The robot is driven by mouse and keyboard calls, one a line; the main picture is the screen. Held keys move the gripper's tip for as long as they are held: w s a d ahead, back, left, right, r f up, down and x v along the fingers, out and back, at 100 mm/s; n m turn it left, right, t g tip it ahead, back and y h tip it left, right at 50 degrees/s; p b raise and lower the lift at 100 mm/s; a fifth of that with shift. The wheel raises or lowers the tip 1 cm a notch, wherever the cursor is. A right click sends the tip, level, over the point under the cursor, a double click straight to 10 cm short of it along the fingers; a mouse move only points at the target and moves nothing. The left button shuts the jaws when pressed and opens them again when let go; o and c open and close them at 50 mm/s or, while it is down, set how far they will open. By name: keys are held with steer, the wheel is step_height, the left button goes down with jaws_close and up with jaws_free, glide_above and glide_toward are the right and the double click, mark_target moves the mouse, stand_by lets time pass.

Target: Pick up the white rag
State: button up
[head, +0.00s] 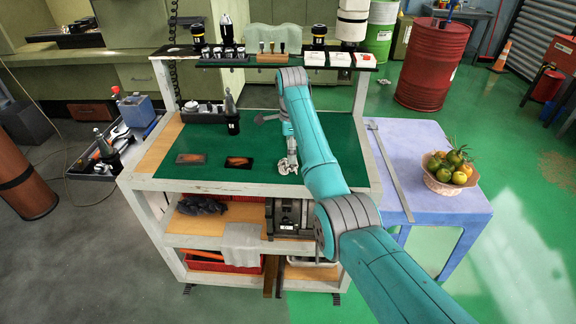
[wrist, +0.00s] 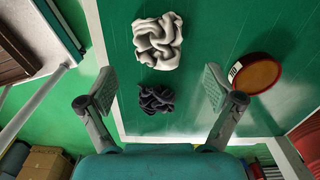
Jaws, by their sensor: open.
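The white rag (wrist: 157,41) is a crumpled, folded cloth on the green mat, at the top middle of the wrist view. In the head view a small whitish crumpled thing (head: 284,169), which looks like it, shows on the green top beside my gripper (head: 291,160), partly hidden by my arm. In the wrist view my gripper (wrist: 158,77) is open and empty. Its two fingers are spread to either side of a dark crumpled rag (wrist: 155,99), which lies just below the white rag. The white rag is beyond the fingertips and I see no contact.
A round orange-brown tin (wrist: 257,73) lies right of the fingers. The cart's raised shelf (head: 232,62) carries tool holders and jars. Two dark rectangular items (head: 191,159) lie left on the mat. The blue table (head: 405,150) holds a fruit basket (head: 446,186).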

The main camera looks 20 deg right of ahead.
steer(key=f, duration=0.5)
steer(key=shift+s+a, duration=0.1)
steer(key=shift+a, duration=0.2)
steer(key=c, duration=1.2)
